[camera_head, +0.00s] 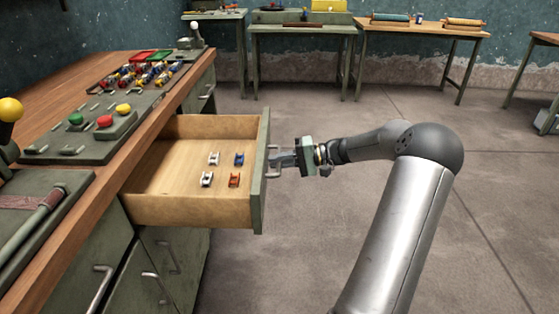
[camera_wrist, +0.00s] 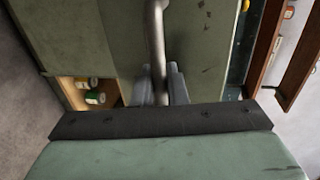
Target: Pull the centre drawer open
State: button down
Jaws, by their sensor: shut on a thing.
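The centre drawer (camera_head: 190,213) stands pulled well out of the grey-green workbench in the head view. Its inside is pale wood and holds several small white, blue and orange pieces (camera_head: 214,158). Its front panel (camera_head: 262,190) faces right and carries a metal bar handle (camera_head: 271,165). My gripper (camera_head: 284,161) is at the handle, reaching in from the right, with its fingers shut on the bar. In the wrist view the handle (camera_wrist: 155,40) runs down between the two fingers (camera_wrist: 161,86), and the green drawer front (camera_wrist: 120,25) lies behind it.
On the bench top are a control panel (camera_head: 100,140) with coloured knobs and a tray of small coloured parts (camera_head: 140,75). Other drawer handles (camera_head: 101,285) show below on the bench. The floor (camera_head: 300,250) right of the drawer is clear. Tables (camera_head: 300,30) stand along the back wall.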

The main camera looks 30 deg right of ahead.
jog(key=c, duration=1.8)
grip_release()
jog(key=p+v, duration=0.2)
jog(key=v, duration=1.5)
jog(key=shift+s+d, duration=0.1)
jog(key=shift+d, duration=0.05)
